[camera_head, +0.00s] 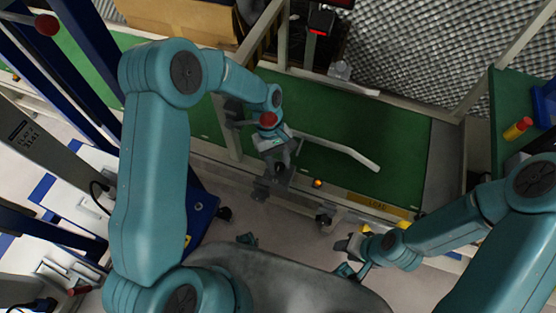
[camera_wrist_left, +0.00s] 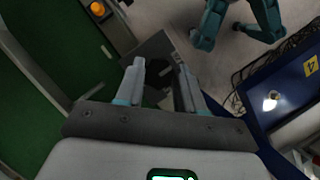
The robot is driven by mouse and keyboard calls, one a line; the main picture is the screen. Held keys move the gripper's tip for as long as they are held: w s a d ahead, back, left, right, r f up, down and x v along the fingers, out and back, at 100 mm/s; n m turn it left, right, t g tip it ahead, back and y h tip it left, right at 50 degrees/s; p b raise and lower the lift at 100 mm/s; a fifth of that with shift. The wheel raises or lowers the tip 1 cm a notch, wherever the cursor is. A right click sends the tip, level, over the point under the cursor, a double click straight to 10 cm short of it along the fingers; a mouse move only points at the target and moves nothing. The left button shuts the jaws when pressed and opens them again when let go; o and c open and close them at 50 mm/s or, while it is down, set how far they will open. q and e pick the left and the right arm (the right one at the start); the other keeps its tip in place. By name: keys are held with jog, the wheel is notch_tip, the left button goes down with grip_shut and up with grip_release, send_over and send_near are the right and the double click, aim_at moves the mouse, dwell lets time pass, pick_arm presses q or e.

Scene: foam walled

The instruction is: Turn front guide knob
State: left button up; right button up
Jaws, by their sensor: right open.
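The green conveyor belt (camera_head: 390,130) carries a pale guide rail (camera_head: 340,147) along its front part. My left gripper (camera_head: 281,166) is above the belt's front edge, pointing down toward a dark bracket (camera_head: 262,191). In the left wrist view, the fingers of my left gripper (camera_wrist_left: 160,85) are apart, with a dark part (camera_wrist_left: 154,95), possibly the knob, beyond and between them. I cannot tell whether they touch it. The front guide knob is not clearly distinguishable. My right gripper (camera_head: 350,256) is open and empty in front of the belt, lower right.
An orange button (camera_head: 318,183) sits on the belt's front edge, also showing in the left wrist view (camera_wrist_left: 98,9). A cardboard box (camera_head: 185,18) stands behind the belt. A blue machine (camera_wrist_left: 285,95) with a yellow label is on the right in the wrist view.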

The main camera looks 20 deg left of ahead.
pick_arm(q)
jog(key=shift+o, duration=1.4)
jog(key=p+v, duration=0.1)
jog(key=v, duration=0.6)
jog(key=shift+r+p, duration=0.25)
jog(key=shift+p, duration=0.05)
